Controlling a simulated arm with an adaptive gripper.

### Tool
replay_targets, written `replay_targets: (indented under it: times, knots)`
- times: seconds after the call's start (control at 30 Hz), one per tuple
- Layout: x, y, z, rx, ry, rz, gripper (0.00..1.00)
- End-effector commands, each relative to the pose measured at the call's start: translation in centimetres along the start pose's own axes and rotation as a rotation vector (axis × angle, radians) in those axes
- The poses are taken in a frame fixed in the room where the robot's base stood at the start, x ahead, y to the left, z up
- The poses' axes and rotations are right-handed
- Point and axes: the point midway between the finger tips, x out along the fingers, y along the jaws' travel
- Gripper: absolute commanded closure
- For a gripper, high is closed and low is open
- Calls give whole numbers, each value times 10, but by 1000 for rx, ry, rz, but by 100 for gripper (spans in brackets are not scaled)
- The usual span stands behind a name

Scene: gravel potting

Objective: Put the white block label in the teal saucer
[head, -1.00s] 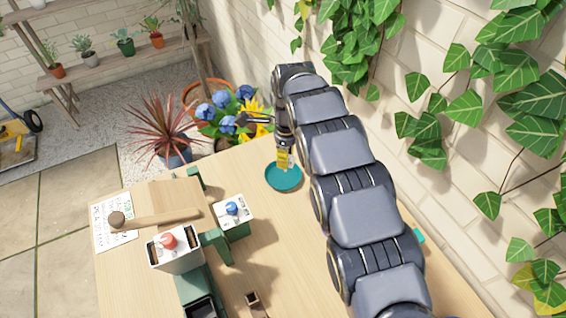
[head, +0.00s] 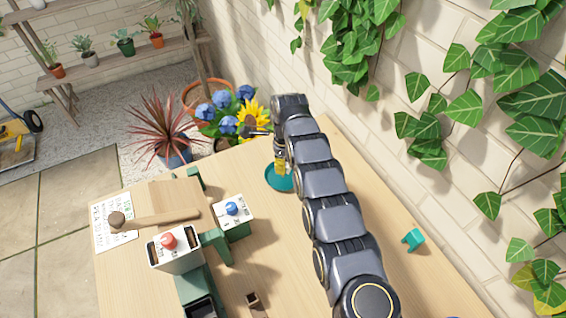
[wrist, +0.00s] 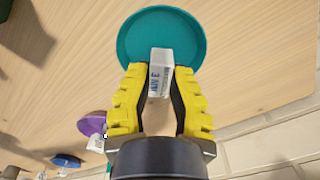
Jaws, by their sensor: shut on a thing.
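The teal saucer (head: 285,187) stands on the wooden table near its far edge, partly hidden behind my gripper in the head view. It also shows in the wrist view (wrist: 190,32), at the top. The white block label (wrist: 159,62), a small white block with dark blue print, is between my yellow fingertips. My gripper (wrist: 159,80) is shut on it. In the wrist view the block overlaps the saucer's near side; its height above the saucer is hard to tell. In the head view my gripper (head: 281,169) is at the saucer, and the block is not clearly seen.
A green device with a red knob (head: 168,241) and a blue knob (head: 232,208) stands left of the saucer. A wooden mallet (head: 155,218) lies farther left. A small teal item (head: 413,239) sits at the right. A purple item (wrist: 92,124) shows in the wrist view.

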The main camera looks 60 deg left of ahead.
Motion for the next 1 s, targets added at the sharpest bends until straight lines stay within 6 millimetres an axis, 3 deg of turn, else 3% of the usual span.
replay_targets:
  times: [0.37, 0.4, 0.43, 0.77, 0.87, 1.0]
  knots:
    - [4, -1, 0, 0, -2, -4, 100]
    - [4, -1, 0, 0, -2, -4, 70]
    - [3, -1, 0, 0, -2, -4, 64]
    - [2, -1, 0, 0, -2, -4, 64]
    - [-6, -2, 0, 0, -2, -6, 64]
    - [-32, -3, 1, 0, -5, -12, 64]
